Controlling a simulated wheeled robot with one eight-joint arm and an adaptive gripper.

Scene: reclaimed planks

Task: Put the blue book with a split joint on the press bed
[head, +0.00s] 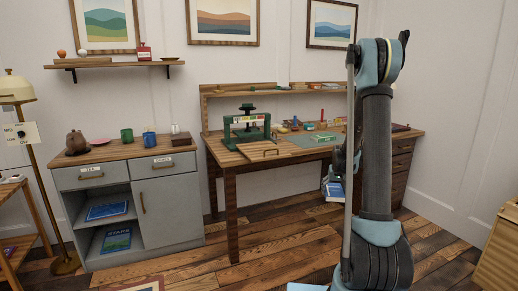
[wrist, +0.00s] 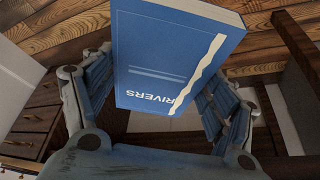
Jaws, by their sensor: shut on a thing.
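The blue book (wrist: 165,60), titled RIVERS, has a jagged white split line along one side. In the wrist view it is between the two fingers of my gripper (wrist: 153,78), which is shut on it. In the head view my gripper (head: 338,163) is mostly hidden behind my arm, near the desk's front edge. The green press (head: 247,126) stands on the left part of the desk. A flat wooden board with a dark handle (head: 258,151) lies at its base and looks like the press bed; no book is on it.
The wooden desk (head: 232,176) has a green mat (head: 314,140) and several small items right of the press. A grey cabinet (head: 172,199) at left holds mugs on top and blue books on its shelves.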

